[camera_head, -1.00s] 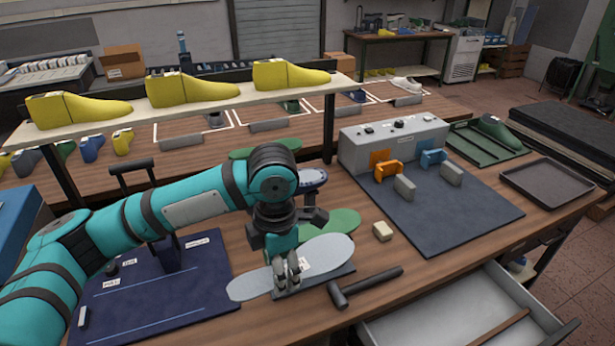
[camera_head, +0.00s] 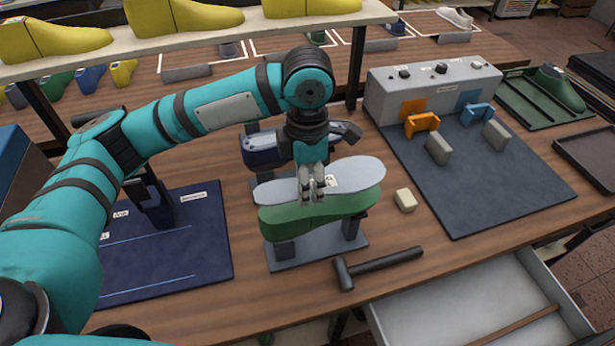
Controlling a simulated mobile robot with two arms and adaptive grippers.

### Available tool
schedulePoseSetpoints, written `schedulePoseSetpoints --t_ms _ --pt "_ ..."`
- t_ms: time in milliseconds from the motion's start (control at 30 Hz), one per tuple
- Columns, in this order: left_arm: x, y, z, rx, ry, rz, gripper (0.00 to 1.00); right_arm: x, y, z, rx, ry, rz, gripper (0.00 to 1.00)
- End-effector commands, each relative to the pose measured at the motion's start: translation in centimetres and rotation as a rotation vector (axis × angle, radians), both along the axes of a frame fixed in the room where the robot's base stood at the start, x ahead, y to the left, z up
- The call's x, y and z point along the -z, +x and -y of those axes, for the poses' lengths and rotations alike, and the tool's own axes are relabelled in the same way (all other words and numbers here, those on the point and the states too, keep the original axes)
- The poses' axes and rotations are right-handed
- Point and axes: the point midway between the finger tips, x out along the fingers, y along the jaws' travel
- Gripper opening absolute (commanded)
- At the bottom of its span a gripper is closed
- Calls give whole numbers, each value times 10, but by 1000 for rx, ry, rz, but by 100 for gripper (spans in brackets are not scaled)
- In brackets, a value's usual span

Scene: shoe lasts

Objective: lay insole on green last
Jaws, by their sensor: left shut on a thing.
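My left gripper (camera_head: 312,192) points down and is shut on the light grey insole (camera_head: 355,175), gripping it near its middle. The insole is flat, with a small white label beside the fingers. The green last (camera_head: 318,215) lies on its side-to-side length under and just in front of the insole, on a grey stand (camera_head: 318,252). I cannot tell whether the two touch. My right gripper is not in view.
A hammer (camera_head: 380,262) and a pale block (camera_head: 405,200) lie to the right. A grey box (camera_head: 432,90) with clamps stands back right. An open drawer (camera_head: 450,310) is at front right.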

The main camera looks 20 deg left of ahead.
Motion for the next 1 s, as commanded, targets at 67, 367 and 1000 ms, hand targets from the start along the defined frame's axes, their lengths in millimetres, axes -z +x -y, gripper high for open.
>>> schedulePoseSetpoints --t_ms 67,367,1000 --pt "8 0 0 0 0 1 25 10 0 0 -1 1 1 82" --pt "14 0 0 3 -1 -1 24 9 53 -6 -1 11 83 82" --pt "54 0 -1 20 -1 -1 24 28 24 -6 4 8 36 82"
